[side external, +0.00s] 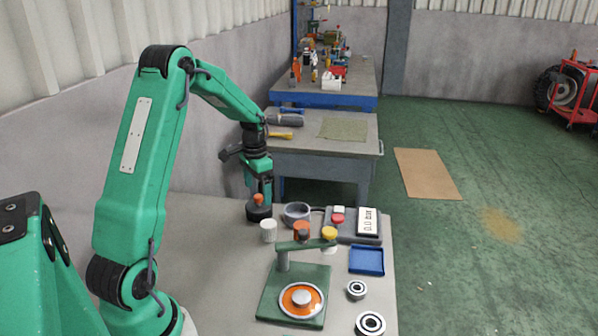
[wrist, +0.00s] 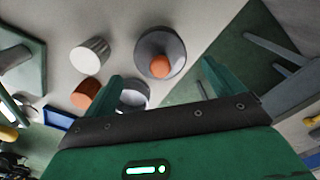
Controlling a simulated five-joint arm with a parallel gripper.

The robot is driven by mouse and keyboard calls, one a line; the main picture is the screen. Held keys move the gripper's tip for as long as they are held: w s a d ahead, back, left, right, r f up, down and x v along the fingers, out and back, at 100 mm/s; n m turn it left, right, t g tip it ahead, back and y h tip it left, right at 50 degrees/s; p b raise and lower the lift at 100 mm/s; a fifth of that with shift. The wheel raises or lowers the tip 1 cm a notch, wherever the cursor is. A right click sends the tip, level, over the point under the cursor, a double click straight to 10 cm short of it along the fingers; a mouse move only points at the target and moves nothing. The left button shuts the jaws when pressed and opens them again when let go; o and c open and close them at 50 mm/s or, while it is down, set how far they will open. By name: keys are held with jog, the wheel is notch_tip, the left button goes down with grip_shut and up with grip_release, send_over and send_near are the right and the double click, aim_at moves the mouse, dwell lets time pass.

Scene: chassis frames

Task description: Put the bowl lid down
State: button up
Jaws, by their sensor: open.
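The bowl lid (side external: 259,213) is a dark grey disc with an orange knob. It appears to rest on the grey table, left of the grey bowl (side external: 297,212) and apart from it. My gripper (side external: 258,190) points down right above the lid, around its knob. In the wrist view my gripper (wrist: 163,72) has its two green fingers spread. The lid (wrist: 160,42) shows there with its knob between the fingertips, with gaps on both sides. The bowl (wrist: 133,94) is partly hidden behind the left finger and the gripper body.
A white cylinder (side external: 268,232) and an orange-topped cylinder (side external: 302,228) stand close by. A green fixture (side external: 285,262), a blue tray (side external: 367,260) and bearings (side external: 370,324) fill the right side. The table's left part is clear.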

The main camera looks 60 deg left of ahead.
aim_at(259, 197)
notch_tip(259, 197, up, 8)
jog(key=shift+r, duration=0.15)
dwell(0.3)
dwell(0.4)
jog(key=s+d+r+t, duration=0.1)
jog(key=s+d+r, duration=0.2)
jog(key=d+r, duration=0.35)
jog(key=s+d+r+t, duration=0.2)
jog(key=d+r, duration=0.1)
jog(key=d, duration=0.7)
jog(key=s+d+t, duration=0.2)
jog(key=s+d, duration=0.9)
jog(key=shift+s+t, duration=0.25)
jog(key=shift+t, duration=0.05)
